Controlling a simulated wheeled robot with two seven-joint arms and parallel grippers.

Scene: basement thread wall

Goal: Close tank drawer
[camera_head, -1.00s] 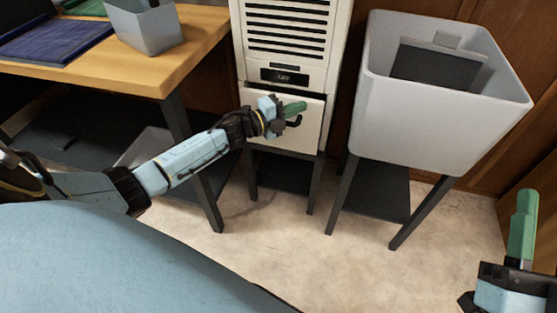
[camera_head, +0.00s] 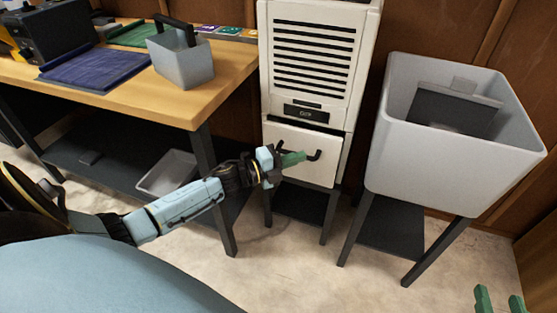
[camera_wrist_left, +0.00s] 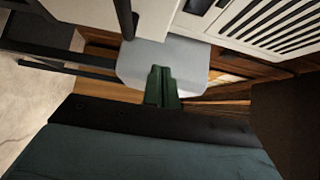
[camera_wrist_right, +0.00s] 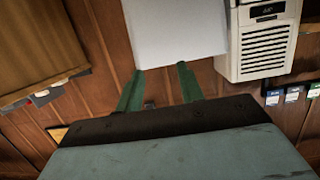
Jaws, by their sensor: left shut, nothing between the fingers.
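The tank drawer (camera_head: 318,174) is the white front with a dark bar handle (camera_head: 314,155), low in the white vented cabinet (camera_head: 312,55). A thin dark seam shows along its top and right side; I cannot tell whether it is fully flush. My left gripper (camera_head: 294,158) is shut and empty, its green fingers in front of the drawer beside the handle; contact is unclear. In the left wrist view its fingers (camera_wrist_left: 161,88) are together. My right gripper (camera_head: 499,302) is open and empty at the bottom right; its spread fingers (camera_wrist_right: 160,88) show in the right wrist view.
A grey tub (camera_head: 455,150) on dark legs stands right of the cabinet. A wooden workbench (camera_head: 140,95) with a grey caddy (camera_head: 181,60) and a blue mat (camera_head: 95,68) stands left. A pale bin (camera_head: 168,174) sits on its lower shelf. Floor in front is clear.

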